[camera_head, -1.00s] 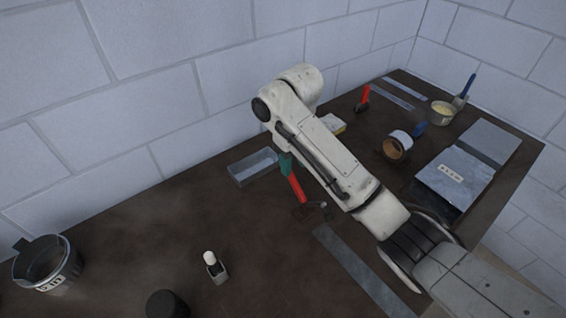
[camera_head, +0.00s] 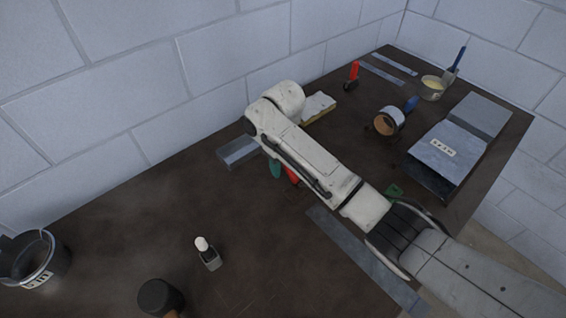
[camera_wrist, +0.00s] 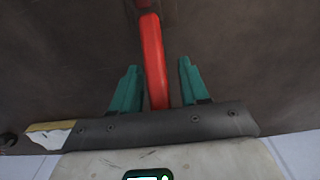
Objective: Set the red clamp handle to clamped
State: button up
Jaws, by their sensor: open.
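The red clamp handle (camera_wrist: 153,62) runs from the top of the wrist view down between the two teal fingers. My gripper (camera_wrist: 158,72) is open, with one finger on each side of the handle and a visible gap to each. In the head view only a short red piece of the handle (camera_head: 291,174) shows beside a teal finger of my gripper (camera_head: 275,168). My arm hides the rest of the clamp there. The clamp's base is blurred and cut off at the top of the wrist view, so I cannot tell the handle's setting.
A metal strip (camera_head: 350,250) lies right of the clamp, a clear tray (camera_head: 240,151) left of it. A small bottle (camera_head: 208,254) and black cylinder (camera_head: 160,297) are in front.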

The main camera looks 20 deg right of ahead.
jog(key=shift+f, duration=0.1)
grip_shut()
dwell(0.4)
